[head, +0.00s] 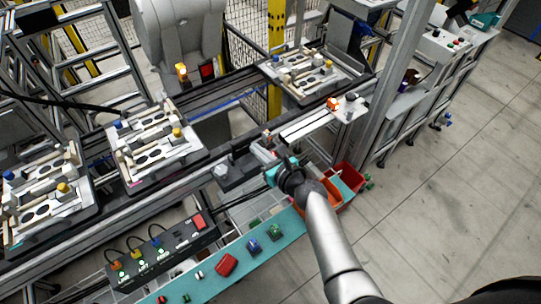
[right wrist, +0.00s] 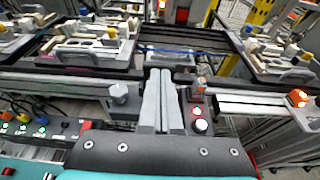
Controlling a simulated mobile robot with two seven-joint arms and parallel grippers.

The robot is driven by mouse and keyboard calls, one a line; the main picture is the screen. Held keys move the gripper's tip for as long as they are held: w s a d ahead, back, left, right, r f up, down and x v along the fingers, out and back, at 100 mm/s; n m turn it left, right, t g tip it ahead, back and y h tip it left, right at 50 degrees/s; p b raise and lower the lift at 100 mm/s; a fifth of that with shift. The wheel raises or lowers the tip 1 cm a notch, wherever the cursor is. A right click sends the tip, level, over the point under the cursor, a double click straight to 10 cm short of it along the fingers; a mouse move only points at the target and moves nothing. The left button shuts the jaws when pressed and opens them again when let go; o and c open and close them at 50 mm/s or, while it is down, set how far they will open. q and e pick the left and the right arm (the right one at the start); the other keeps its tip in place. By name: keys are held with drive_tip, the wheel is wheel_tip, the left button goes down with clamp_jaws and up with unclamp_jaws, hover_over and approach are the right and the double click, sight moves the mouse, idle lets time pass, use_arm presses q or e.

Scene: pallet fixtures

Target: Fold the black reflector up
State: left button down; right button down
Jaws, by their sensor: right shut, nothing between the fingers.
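My right gripper (head: 265,152) is over the front rail of the conveyor, reaching in from the lower right. In the right wrist view its two grey fingers (right wrist: 160,72) lie side by side, shut and empty. A dark flat piece (head: 240,174) with a grey knob (head: 221,170) is on the rail to the left of the gripper. The knob also shows in the right wrist view (right wrist: 120,94), left of the fingers and apart from them. I cannot tell for certain whether this dark piece is the black reflector. My left gripper is not in view.
Pallets with fixtures (head: 157,148) stand along the conveyor, another (head: 312,74) at the back right. A button box (head: 160,248) is at the lower left. Red bins (head: 347,172) stand beside my right arm. A button panel (right wrist: 199,119) is just right of the fingers.

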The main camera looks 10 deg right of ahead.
drive_tip(key=p+v, duration=0.1)
drive_tip(key=v, duration=0.4)
drive_tip(key=shift+s+d+r, duration=0.15)
drive_tip(key=shift+s, duration=0.2)
